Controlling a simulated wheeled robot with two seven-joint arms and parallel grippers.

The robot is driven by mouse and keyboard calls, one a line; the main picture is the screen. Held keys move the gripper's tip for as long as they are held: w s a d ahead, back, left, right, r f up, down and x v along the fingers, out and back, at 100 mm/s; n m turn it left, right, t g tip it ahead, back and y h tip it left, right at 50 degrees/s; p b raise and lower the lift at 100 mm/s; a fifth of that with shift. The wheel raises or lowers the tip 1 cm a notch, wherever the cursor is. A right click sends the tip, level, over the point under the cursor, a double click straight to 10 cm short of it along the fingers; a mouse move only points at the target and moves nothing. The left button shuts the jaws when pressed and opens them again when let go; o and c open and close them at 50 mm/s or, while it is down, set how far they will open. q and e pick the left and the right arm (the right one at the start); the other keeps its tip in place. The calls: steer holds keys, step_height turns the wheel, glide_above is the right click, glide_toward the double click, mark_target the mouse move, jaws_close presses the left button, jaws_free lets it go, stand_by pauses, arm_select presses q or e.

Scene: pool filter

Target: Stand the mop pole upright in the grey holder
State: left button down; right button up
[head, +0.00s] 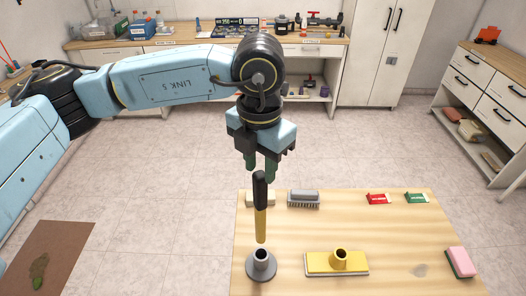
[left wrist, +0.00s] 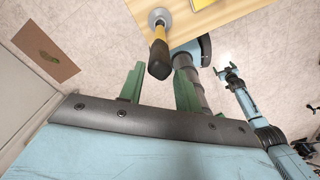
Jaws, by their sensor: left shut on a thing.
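The mop pole (head: 261,222) has a black grip on top and a yellow shaft. It stands about upright, and my left gripper (head: 261,170) is shut on its black top end from above. The grey holder (head: 261,268), a round base with a short neck, stands at the table's front left. The pole's lower end shows just above the holder's mouth; I cannot tell whether it touches. In the left wrist view the pole (left wrist: 158,58) runs toward the holder (left wrist: 159,17). My right gripper (left wrist: 230,72) shows small there; its jaws are unclear.
The wooden table (head: 400,235) also bears a yellow mop head (head: 325,263) with a socket, a grey brush (head: 303,197), a red box (head: 378,198), a green box (head: 417,198) and a pink sponge (head: 460,261). A brown mat (head: 60,245) lies on the floor at left.

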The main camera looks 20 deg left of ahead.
arm_select(q)
steer(key=shift+s+f, duration=0.15)
steer(key=shift+f, duration=0.35)
steer(key=b, duration=0.3)
glide_above(260, 212)
steer(key=w, duration=0.2)
steer(key=shift+s+a+f, duration=0.1)
steer(key=shift+f, duration=1.4)
steer(key=shift+s+a+f, duration=0.1)
steer(key=shift+f, duration=1.35)
step_height(260, 212, down, 6)
steer(key=b, duration=0.6)
arm_select(e)
step_height(260, 212, down, 9)
steer(key=shift+s+f, duration=0.15)
steer(key=shift+s, duration=0.05)
arm_select(q)
steer(key=shift+f+b, duration=1.2)
steer(key=shift+b, duration=0.1)
arm_select(e)
steer(key=shift+f, duration=1.15)
arm_select(q)
steer(key=c, duration=0.9)
jaws_free()
steer(key=shift+r, duration=0.1)
